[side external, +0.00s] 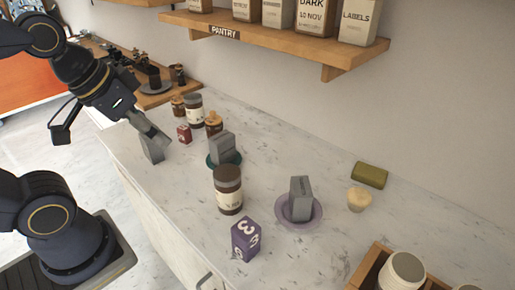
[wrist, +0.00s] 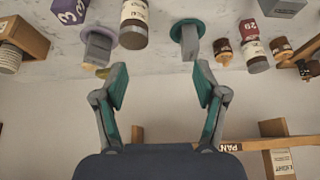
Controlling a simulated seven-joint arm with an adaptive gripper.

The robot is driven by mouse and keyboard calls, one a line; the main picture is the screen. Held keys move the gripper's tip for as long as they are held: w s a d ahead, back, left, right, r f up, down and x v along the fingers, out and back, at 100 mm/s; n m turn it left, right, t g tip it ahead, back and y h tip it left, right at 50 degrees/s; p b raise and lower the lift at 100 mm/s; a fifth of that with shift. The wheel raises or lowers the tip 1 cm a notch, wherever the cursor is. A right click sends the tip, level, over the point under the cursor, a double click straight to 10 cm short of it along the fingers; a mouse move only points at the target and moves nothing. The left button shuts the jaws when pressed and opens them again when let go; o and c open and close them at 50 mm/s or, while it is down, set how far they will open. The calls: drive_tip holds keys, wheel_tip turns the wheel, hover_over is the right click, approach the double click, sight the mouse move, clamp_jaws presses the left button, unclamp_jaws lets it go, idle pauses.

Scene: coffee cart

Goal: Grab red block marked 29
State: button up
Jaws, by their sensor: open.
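The red block marked 29 (side external: 184,133) sits on the marble counter, beside a small amber bottle and a labelled jar. In the wrist view, which looks upside down, the red block (wrist: 249,29) is at upper right with its 29 showing. My gripper (side external: 160,138) is to the left of the red block in the side view, apart from it. In the wrist view my gripper (wrist: 161,68) has its two fingers spread wide with nothing between them. The red block lies outside the fingers, to their right.
A grey block (side external: 152,151) stands close by my gripper. Another grey block (side external: 222,148) sits on a green dish. A dark-lidded jar (side external: 228,190), a purple block (side external: 246,239) and a purple dish (side external: 311,222) are farther right. A shelf (side external: 280,38) overhangs the back.

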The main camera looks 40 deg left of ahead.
drive_tip(key=w+r+m, duration=0.1)
drive_tip(key=w+r, duration=0.2)
drive_tip(key=r, duration=0.1)
drive_tip(key=n+g, duration=0.4)
hover_over(183, 127)
drive_tip(key=s, duration=0.2)
wheel_tip(183, 127, down, 12)
drive_tip(key=f, duration=0.3)
drive_tip(key=w+f, duration=0.1)
drive_tip(key=f, duration=0.5)
drive_tip(key=shift+w+d+f, duration=0.2)
drive_tip(key=shift+w+f, duration=0.15)
drive_tip(key=shift+w+a+f, duration=0.1)
drive_tip(key=shift+w+f, duration=0.05)
drive_tip(key=shift+f, duration=1.35)
drive_tip(key=shift+w+a+f, duration=0.1)
drive_tip(key=shift+f, duration=1.4)
drive_tip(key=c, duration=1.2)
